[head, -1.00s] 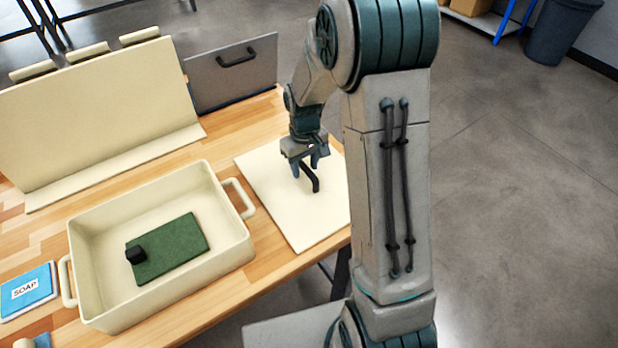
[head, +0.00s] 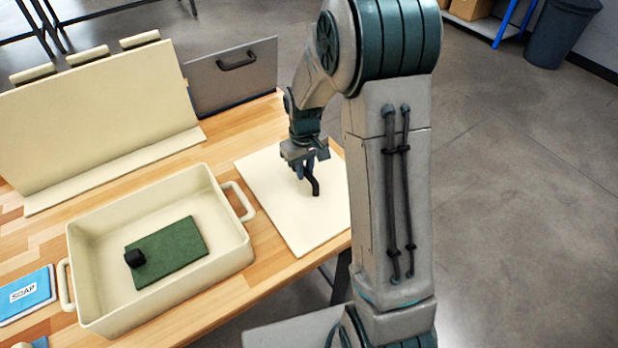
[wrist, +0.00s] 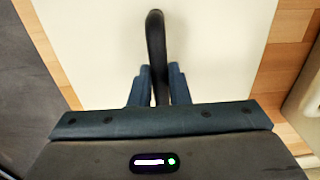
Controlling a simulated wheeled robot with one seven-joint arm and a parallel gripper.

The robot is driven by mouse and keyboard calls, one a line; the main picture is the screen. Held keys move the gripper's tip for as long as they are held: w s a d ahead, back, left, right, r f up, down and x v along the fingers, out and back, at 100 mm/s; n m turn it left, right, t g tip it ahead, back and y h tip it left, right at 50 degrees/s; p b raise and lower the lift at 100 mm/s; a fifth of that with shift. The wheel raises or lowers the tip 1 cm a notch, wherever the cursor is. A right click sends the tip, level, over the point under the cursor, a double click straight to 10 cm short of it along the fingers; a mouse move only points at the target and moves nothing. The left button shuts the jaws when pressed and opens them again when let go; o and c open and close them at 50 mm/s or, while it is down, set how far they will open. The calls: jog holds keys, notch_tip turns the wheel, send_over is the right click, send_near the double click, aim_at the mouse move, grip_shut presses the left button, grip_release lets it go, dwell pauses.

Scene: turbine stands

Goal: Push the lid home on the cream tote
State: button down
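The cream tote (head: 165,308) stands uncovered on the wooden bench, a handle at each end. Inside lie a flat green piece (head: 178,256) and a small black block (head: 134,258) at its left edge. The cream lid (head: 290,229) lies flat on the bench to the right of the tote, its black handle (head: 316,187) sticking up. My gripper (head: 307,172) is over the lid with its fingers closed on the handle. In the wrist view the handle (wrist: 155,40) runs between the two blue fingers (wrist: 158,85), with cream lid surface (wrist: 215,45) around it.
A cream upright panel (head: 100,110) with a foot stands behind the tote, and a grey panel with a black handle (head: 205,85) stands beside it. A blue soap packet (head: 25,293) lies left of the tote. The lid reaches the bench's right edge.

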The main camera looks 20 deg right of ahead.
notch_tip(320, 180, up, 13)
jog(key=p, duration=0.8)
dwell(0.6)
dwell(1.5)
